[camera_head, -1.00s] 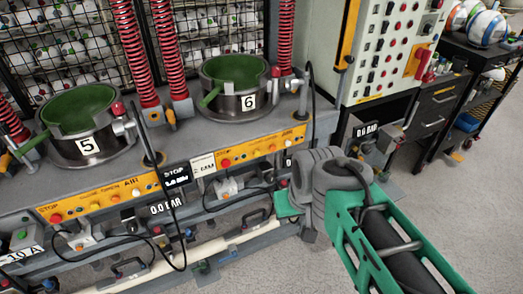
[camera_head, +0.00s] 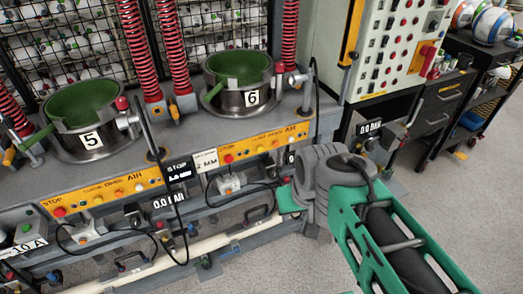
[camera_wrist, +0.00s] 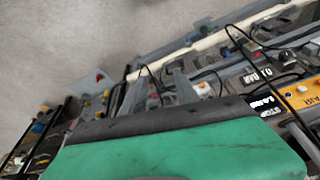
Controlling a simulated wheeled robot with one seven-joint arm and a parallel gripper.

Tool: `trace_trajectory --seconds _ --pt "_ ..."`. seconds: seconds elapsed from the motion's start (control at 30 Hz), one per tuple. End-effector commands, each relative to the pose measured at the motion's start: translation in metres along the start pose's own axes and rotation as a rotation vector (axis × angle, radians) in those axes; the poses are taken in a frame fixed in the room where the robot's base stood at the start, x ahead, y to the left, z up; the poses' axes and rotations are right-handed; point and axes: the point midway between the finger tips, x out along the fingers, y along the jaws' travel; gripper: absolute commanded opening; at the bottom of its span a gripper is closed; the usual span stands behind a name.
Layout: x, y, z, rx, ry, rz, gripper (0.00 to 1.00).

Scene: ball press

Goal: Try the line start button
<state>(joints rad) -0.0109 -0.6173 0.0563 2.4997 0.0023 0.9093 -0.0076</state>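A tall pale control panel (camera_head: 394,45) with rows of small black and coloured buttons stands at the upper right of the head view. A yellow plate with a red handle sits on its right side. The labels are too small to read, so I cannot tell which button is the line start. My gripper (camera_head: 289,201) is in front of the press bench, below and left of the panel, apart from it. Its fingers do not show clearly. In the wrist view a large green part of mine with a dark edge covers the lower middle.
The press bench (camera_head: 60,178) fills the left, with green-lined pots 5 (camera_head: 84,105) and 6 (camera_head: 238,68), red hoses and a yellow button strip (camera_head: 118,186). Grey floor (camera_head: 470,210) is clear at lower right.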

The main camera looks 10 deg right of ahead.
Motion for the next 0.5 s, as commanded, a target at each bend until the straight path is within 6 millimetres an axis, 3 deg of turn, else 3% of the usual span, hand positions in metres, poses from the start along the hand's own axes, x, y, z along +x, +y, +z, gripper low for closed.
trace_trajectory --seconds 0.17,0.5 --pt "0.0 0.0 0.0 0.0 0.0 0.0 0.35" --pt "0.0 0.0 0.0 0.0 0.0 0.0 0.07"
